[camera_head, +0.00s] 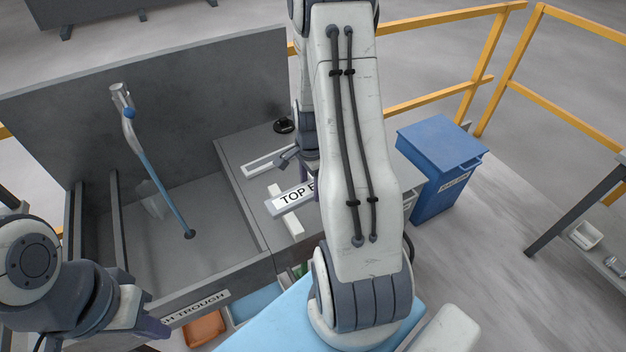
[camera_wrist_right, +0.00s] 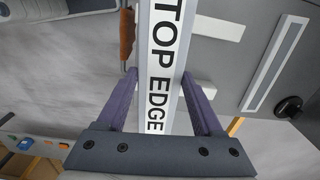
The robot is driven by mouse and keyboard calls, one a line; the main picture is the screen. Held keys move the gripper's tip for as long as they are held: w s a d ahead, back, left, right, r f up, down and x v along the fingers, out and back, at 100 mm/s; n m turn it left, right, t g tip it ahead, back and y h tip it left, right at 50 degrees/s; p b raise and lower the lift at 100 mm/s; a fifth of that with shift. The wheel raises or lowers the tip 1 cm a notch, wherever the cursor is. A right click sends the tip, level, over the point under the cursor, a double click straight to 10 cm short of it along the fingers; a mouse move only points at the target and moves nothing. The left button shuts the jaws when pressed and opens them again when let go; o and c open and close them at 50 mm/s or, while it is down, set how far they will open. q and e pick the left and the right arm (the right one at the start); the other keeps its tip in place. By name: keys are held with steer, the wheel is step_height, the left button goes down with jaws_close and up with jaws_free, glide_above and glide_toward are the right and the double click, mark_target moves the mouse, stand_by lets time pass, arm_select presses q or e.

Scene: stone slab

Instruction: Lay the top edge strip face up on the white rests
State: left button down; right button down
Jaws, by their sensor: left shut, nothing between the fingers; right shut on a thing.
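The top edge strip (camera_head: 292,197), white-faced with grey edges and lettered "TOP EDGE", has its lettering upward over the slab. It also shows in the right wrist view (camera_wrist_right: 165,60), running lengthwise between the purple fingers. My right gripper (camera_wrist_right: 160,82) is shut on it; in the head view my right arm hides part of the strip and the gripper. A white rest (camera_head: 291,221) passes crosswise under the strip; white pieces show beside it in the wrist view (camera_wrist_right: 218,24). I cannot tell whether strip and rests touch. My left gripper (camera_head: 152,328) is shut and empty at lower left.
A trough (camera_head: 215,205) with a grey back wall and a blue hose wand (camera_head: 160,180) lies left of the slab. A white-framed grey piece (camera_head: 270,160) and a black round object (camera_head: 284,126) lie behind the strip. A blue bin (camera_head: 435,165) stands right.

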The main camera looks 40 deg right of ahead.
steer(key=shift+s+d+r+m, duration=0.2)
steer(key=shift+d+m, duration=0.1)
steer(key=shift+d, duration=0.1)
steer(key=shift+w+a, duration=0.1)
steer(key=shift+a, duration=0.1)
step_height(320, 180, down, 9)
steer(key=b, duration=0.6)
steer(key=shift+r, duration=0.15)
jaws_free()
steer(key=shift+r, duration=0.1)
